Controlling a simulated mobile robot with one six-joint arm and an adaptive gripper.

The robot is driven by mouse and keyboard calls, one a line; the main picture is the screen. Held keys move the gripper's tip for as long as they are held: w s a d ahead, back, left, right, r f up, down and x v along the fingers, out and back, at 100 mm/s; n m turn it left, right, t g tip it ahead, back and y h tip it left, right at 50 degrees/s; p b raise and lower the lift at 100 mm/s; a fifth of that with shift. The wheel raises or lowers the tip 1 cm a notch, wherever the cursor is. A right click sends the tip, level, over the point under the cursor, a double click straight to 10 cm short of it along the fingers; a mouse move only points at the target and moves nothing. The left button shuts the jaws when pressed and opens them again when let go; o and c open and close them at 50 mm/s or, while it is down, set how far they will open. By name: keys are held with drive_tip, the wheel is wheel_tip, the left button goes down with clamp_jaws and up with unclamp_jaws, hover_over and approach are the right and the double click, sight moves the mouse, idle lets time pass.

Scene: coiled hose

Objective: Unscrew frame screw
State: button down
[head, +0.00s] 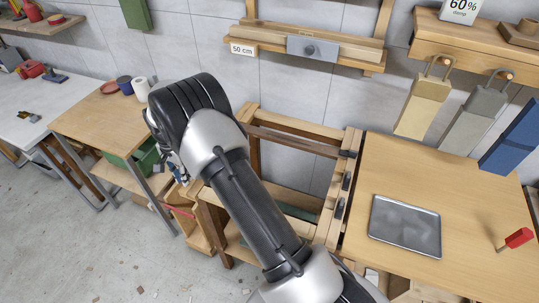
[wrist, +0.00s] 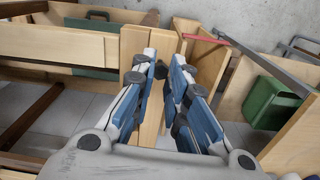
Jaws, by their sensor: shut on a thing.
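The wooden frame (head: 250,155) stands in the middle of the head view, left of a wooden bench. Its light wooden post (wrist: 133,55) shows in the wrist view just beyond my fingers. My gripper (wrist: 164,72) has its two blue-padded fingers around a small dark piece (wrist: 160,71) at the post, which looks like the head of the frame screw. The fingers hide most of it, and I cannot tell how far it sticks out. In the head view my gripper (head: 172,165) is largely hidden behind my own arm.
A grey metal tray (head: 405,228) and a red-handled tool (head: 518,238) lie on the bench. In the wrist view, a green container (wrist: 268,103) and a red bar (wrist: 206,39) are right of the fingers. Wooden boards (wrist: 60,45) lie left.

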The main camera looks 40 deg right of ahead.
drive_tip(key=shift+n, duration=0.7)
drive_tip(key=shift+r+p, duration=1.45)
drive_tip(key=shift+r, duration=0.95)
